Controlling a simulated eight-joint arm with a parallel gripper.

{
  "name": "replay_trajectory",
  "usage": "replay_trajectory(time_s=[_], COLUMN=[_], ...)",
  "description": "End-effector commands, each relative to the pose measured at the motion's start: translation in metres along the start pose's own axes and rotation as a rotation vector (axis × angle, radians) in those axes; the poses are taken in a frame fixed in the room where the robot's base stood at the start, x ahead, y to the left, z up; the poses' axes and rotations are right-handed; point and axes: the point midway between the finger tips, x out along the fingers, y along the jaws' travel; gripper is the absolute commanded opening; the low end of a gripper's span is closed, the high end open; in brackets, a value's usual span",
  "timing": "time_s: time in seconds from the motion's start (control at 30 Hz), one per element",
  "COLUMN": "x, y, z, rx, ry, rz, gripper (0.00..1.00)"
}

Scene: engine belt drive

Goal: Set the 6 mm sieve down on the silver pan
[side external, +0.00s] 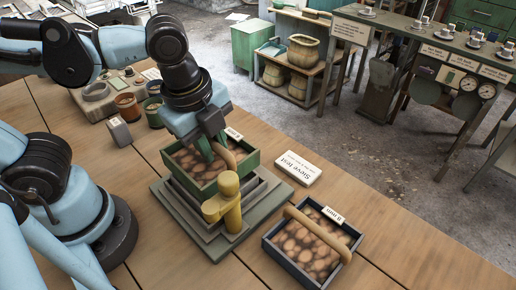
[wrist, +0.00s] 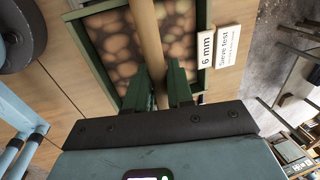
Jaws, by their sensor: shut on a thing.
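The 6 mm sieve (side external: 184,163) is a green square frame with a brown, stone-patterned bottom, a wooden bar handle and a white label. My gripper (side external: 210,148) is shut on its handle. The wrist view shows the sieve (wrist: 122,82) with the fingers of my gripper (wrist: 161,88) on both sides of the handle. The silver pan (side external: 258,204) is a grey square frame under the sieve, on a grey-green base. The sieve covers most of the pan. I cannot tell whether they touch.
A yellow post (side external: 232,208) stands at the base's front side, close to the sieve. A dark 8 mm sieve (side external: 292,270) lies on the wooden table to the right. A "Sieve test" sign (side external: 298,168) lies behind it. Pots and a grey block (side external: 118,132) stand at the left.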

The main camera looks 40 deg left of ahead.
Motion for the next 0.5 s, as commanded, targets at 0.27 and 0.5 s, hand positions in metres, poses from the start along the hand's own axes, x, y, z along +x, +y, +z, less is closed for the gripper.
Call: replay_trajectory(time_s=[0.27, 0.5], x=[0.0, 0.0041], y=[-0.0002, 0.0005], z=[0.0, -0.0001], rx=[0.0, 0.0], ry=[0.0, 0.0], rz=[0.0, 0.0], gripper=[0.0, 0.0])
